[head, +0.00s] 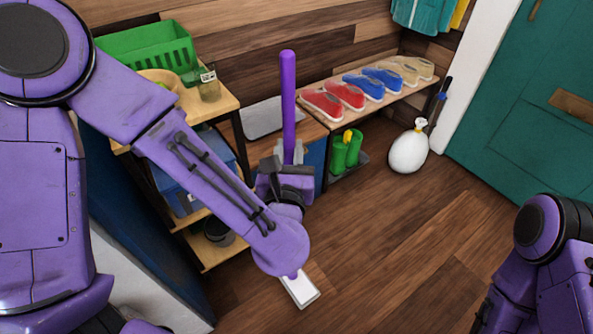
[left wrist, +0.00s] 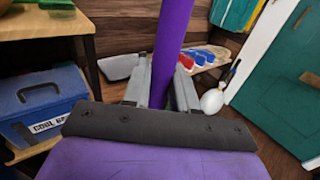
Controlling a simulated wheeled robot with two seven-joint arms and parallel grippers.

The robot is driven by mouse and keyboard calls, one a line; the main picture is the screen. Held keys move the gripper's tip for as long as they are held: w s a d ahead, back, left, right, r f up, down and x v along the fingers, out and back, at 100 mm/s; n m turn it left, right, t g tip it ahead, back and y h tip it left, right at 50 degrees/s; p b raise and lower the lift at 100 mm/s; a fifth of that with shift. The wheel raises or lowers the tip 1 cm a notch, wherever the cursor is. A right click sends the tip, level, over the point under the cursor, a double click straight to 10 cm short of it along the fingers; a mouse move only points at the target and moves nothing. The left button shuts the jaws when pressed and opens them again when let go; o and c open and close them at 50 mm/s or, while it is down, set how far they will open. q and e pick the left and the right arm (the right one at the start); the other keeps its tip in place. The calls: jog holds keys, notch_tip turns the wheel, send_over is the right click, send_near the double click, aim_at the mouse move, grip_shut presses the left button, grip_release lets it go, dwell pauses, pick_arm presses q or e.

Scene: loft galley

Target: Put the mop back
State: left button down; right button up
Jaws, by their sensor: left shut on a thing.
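The mop has a purple handle (head: 288,95) that stands nearly upright, with a flat white head (head: 300,289) low down near the floor. My left gripper (head: 288,160) is shut on the handle. In the left wrist view the handle (left wrist: 172,40) rises between the two grey fingers of the gripper (left wrist: 160,88). My left forearm hides the lower part of the handle, and I cannot tell whether the head touches the floor. Of my right arm only upper links show at the lower right; its gripper is out of view.
A wooden shelf unit (head: 220,103) with a green basket (head: 150,47) and a blue cool box (left wrist: 42,108) stands left. A shoe bench (head: 330,118) with several shoes and green boots (head: 346,152) stands behind. A white sack (head: 408,152) sits near the teal door (head: 520,100). The middle floor is clear.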

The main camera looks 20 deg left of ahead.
pick_arm(q)
jog(key=w+a+f+b, duration=0.2)
jog(key=w+f, duration=1)
jog(key=shift+a, duration=0.15)
pick_arm(e)
jog(key=shift+f, duration=1.45)
pick_arm(q)
jog(key=shift+f, duration=0.1)
pick_arm(e)
jog(key=shift+f, duration=0.1)
pick_arm(q)
jog(key=c, duration=1.3)
grip_release()
jog(key=shift+f, duration=0.15)
jog(key=o, duration=0.4)
jog(key=shift+s, duration=0.1)
